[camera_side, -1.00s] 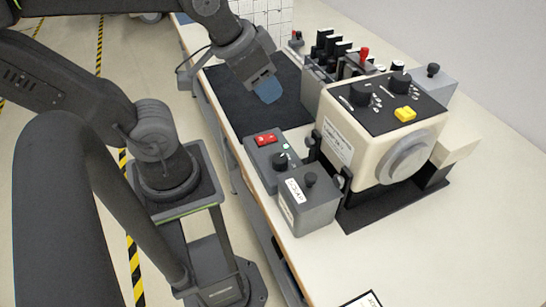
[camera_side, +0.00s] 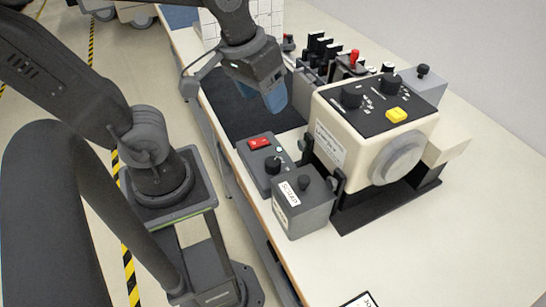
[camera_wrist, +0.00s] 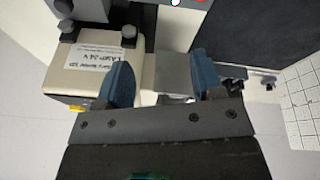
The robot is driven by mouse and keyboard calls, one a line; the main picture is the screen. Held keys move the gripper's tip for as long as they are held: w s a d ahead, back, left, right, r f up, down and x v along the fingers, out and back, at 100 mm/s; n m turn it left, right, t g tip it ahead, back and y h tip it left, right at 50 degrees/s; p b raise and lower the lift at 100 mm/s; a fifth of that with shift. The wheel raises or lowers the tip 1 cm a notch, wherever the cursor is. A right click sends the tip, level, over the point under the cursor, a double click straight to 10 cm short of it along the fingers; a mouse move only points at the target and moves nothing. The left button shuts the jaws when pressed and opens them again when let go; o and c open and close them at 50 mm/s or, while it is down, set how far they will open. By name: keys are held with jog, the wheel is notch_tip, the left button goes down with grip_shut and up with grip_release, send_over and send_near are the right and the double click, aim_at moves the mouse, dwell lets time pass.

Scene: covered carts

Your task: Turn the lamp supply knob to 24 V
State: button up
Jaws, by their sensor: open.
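The lamp supply is a grey box (camera_side: 264,163) on the bench, with a red switch (camera_side: 260,142) and a black knob (camera_side: 273,166). The knob's pointer setting is too small to read. My gripper (camera_side: 276,103) is open and empty, above the dark mat behind the supply and apart from the knob. In the wrist view its two blue fingers (camera_wrist: 162,82) are spread. Part of the supply and a bit of red show at that view's top edge; the knob is not clearly seen there.
A grey lidded box (camera_side: 303,211) with a black top knob stands directly in front of the supply. A dark mat (camera_side: 232,112) lies behind it. A rack of black parts (camera_side: 322,50) and a white tiled panel (camera_side: 268,18) stand farther back. The bench's front right is mostly clear.

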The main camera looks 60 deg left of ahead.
aim_at(273, 161)
jog(key=f+n+g, duration=0.1)
jog(key=f, duration=0.4)
jog(key=d+f+n+g, duration=0.1)
jog(key=f+n, duration=0.1)
jog(key=f, duration=0.2)
jog(key=w+d+f+n+g, duration=0.1)
jog(key=f, duration=0.4)
jog(key=shift+d+f+n, duration=0.1)
jog(key=shift+f+n, duration=0.25)
jog(key=shift+n, duration=0.05)
jog(key=c, duration=0.9)
